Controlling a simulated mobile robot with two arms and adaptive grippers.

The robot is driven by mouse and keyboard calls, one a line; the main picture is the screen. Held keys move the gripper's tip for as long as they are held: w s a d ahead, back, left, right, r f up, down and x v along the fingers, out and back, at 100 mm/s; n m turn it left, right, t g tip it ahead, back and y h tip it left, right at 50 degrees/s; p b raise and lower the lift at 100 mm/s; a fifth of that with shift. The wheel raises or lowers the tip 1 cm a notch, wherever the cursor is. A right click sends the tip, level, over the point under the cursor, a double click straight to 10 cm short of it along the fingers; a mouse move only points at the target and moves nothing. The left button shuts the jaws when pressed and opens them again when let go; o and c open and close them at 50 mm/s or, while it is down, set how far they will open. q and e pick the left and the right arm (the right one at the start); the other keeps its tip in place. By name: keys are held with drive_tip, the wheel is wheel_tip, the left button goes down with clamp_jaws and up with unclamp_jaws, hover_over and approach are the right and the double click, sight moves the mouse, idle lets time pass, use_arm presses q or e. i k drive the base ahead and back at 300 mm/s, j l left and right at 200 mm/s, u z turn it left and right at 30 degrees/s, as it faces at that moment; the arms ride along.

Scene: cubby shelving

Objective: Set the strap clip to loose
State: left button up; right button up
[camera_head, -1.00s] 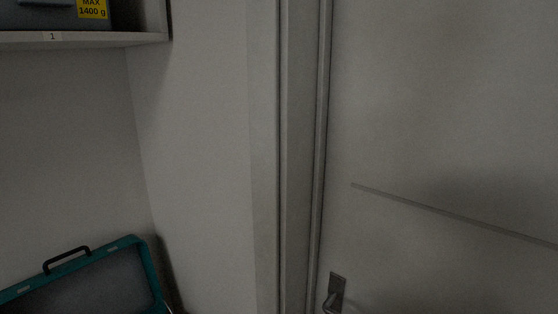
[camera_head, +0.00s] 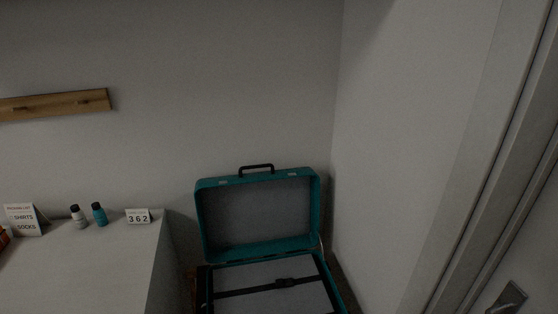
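An open teal suitcase (camera_head: 200,222) stands in the corner, its lid upright with a black handle on top. A black strap (camera_head: 244,291) runs across the grey inside of its lower half. The strap's dark clip (camera_head: 286,283) sits near the middle of the strap. I cannot tell from this distance how the clip is set. The suitcase's front part is cut off by the bottom edge of the view. Neither of my grippers shows.
A wooden rail (camera_head: 55,104) hangs above. A door handle (camera_head: 507,298) is at lower right.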

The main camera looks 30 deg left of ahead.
sight(279, 281)
drive_tip(key=u, duration=1.2)
